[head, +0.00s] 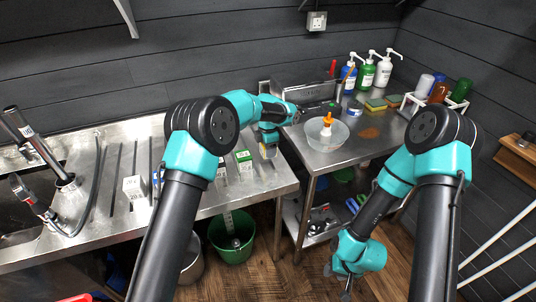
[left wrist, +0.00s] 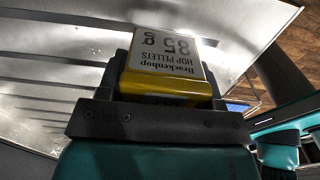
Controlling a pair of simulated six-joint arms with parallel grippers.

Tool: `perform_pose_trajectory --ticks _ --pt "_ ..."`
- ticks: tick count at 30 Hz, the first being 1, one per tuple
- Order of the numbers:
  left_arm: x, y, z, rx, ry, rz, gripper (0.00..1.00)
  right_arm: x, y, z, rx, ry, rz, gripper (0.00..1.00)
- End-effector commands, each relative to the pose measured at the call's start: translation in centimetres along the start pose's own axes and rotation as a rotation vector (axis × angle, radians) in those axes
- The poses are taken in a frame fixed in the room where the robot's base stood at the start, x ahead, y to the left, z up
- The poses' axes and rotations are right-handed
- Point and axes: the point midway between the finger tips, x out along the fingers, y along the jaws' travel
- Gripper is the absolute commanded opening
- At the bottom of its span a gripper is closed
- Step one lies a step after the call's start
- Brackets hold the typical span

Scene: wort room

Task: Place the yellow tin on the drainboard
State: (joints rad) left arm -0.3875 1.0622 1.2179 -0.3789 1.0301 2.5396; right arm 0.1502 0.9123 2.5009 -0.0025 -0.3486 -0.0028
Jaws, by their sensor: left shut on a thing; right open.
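The yellow tin (left wrist: 165,70), with a white label reading hop pellets 85 g, is clamped between the jaws of my left gripper (left wrist: 158,105) in the left wrist view. In the head view my left gripper (head: 268,143) points down above the right part of the steel counter, and the tin (head: 269,153) shows small at its tips. The drainboard (head: 112,172) is the ribbed steel surface at the left; its ribs also show in the left wrist view (left wrist: 50,68). I cannot tell whether the tin touches steel. My right gripper (head: 347,288) hangs low at the front, open and empty.
A white box (head: 135,190) and green-labelled packs (head: 243,156) stand on the steel counter. A hose and tap (head: 62,182) are at the left. The right-hand table holds a clear bowl (head: 340,137), bottles (head: 367,73) and a white rack (head: 408,104). A green bucket (head: 231,246) is below.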

Motion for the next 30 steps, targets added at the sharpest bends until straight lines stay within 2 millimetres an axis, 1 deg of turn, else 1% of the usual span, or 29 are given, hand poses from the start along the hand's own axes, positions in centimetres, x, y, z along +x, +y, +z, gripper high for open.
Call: perform_pose_trajectory --ticks 4,8,20,21,28,29,30 --pt "1.9 -0.1 -0.1 -0.001 0.001 -0.003 0.33 0.0 0.0 0.0 0.000 0.000 0.000 0.43" --pt "3.1 0.0 -0.1 -0.001 0.000 -0.001 0.33 0.0 0.0 0.0 0.000 0.000 0.000 0.43" --pt "3.5 0.0 0.0 0.000 0.000 0.000 0.33 0.0 0.0 0.0 0.000 0.000 0.000 0.43" --pt "3.6 0.0 0.0 0.000 0.000 -0.001 0.60 0.0 0.0 0.0 0.000 0.000 0.000 0.43" --pt "3.5 0.0 0.0 0.000 0.000 -0.001 0.82 0.0 0.0 0.0 0.000 0.000 0.000 0.43" --pt "3.5 0.0 0.0 0.000 0.000 -0.001 0.85 0.0 0.0 0.0 0.000 0.000 0.000 0.43" --pt "3.5 0.0 0.0 0.000 0.000 -0.001 0.85 0.0 0.0 0.0 0.000 0.000 0.000 0.43"
